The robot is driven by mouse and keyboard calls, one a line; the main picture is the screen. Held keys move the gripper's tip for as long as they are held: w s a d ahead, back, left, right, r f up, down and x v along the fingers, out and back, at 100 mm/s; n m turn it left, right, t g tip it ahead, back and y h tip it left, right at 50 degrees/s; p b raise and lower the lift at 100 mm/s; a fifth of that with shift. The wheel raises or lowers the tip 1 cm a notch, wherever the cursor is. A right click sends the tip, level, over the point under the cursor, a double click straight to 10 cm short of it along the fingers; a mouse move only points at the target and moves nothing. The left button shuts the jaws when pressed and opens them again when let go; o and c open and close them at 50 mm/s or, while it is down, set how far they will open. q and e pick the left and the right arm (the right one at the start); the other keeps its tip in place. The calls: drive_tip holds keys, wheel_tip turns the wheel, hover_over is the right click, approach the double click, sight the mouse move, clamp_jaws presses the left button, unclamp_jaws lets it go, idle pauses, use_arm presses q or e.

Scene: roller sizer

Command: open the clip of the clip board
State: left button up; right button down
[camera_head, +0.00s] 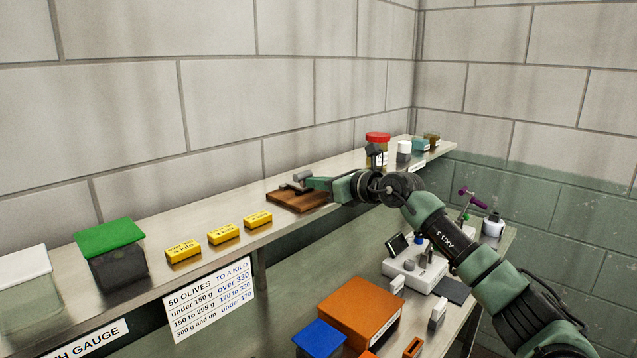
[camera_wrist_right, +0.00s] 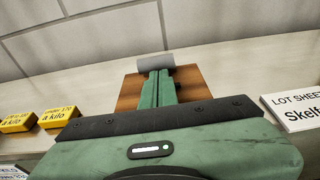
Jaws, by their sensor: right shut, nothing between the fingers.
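The clip board is a brown wooden board (camera_head: 297,203) lying on the metal shelf; in the right wrist view its board (camera_wrist_right: 130,93) shows on both sides of my fingers. Its grey clip (camera_head: 301,176) is at the board's far end, and it shows as a grey bar (camera_wrist_right: 155,64) in the right wrist view. My right gripper (camera_head: 310,183) reaches in from the right over the board. Its green fingers (camera_wrist_right: 158,76) are shut and empty, with their tips at or just below the bar. I cannot tell whether they touch it. My left gripper is not in view.
Yellow blocks (camera_head: 222,234) and a green-lidded box (camera_head: 111,252) stand left of the board. A red-lidded jar (camera_head: 377,141) and a white-capped jar (camera_head: 404,151) stand right. A lot sheet sign (camera_wrist_right: 291,108) is beside my gripper. A lower bench holds an orange box (camera_head: 359,309).

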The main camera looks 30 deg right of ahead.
sight(299, 185)
drive_tip(key=shift+r+p, duration=0.35)
drive_tip(key=shift+p, duration=0.15)
drive_tip(key=shift+w+a+r+g+h+p, duration=0.15)
drive_tip(key=shift+r+g+p, duration=0.1)
drive_tip(key=shift+g+p, duration=0.25)
drive_tip(key=shift+w+d+r+g+h+p, duration=0.1)
drive_tip(key=shift+r+g+h+p, duration=0.15)
drive_tip(key=shift+p, duration=0.3)
drive_tip(key=shift+w+a+r+p, duration=0.1)
drive_tip(key=shift+w+r+p, duration=0.1)
drive_tip(key=shift+r+p, duration=0.4)
drive_tip(key=shift+w+a+r+p, duration=0.15)
drive_tip(key=shift+w+r+p, duration=0.1)
drive_tip(key=shift+p, duration=0.35)
drive_tip(key=shift+w+a+r+p, duration=0.15)
drive_tip(key=shift+w+r+p, duration=0.15)
drive_tip(key=shift+w+r, duration=0.2)
drive_tip(key=w+r, duration=0.1)
drive_tip(key=w+a+r+p, duration=0.1)
drive_tip(key=w, duration=0.1)
drive_tip(key=shift+w+a, duration=0.1)
drive_tip(key=shift+w, duration=0.05)
drive_tip(key=shift+w+a+r+p, duration=0.2)
drive_tip(key=shift+w+p, duration=0.1)
drive_tip(key=shift+w, duration=0.25)
drive_tip(key=shift+w+a+r+p, duration=0.15)
drive_tip(key=shift+w+p, duration=0.15)
drive_tip(key=shift+w, duration=0.2)
drive_tip(key=shift+w+a, duration=0.15)
drive_tip(key=shift+w, duration=0.4)
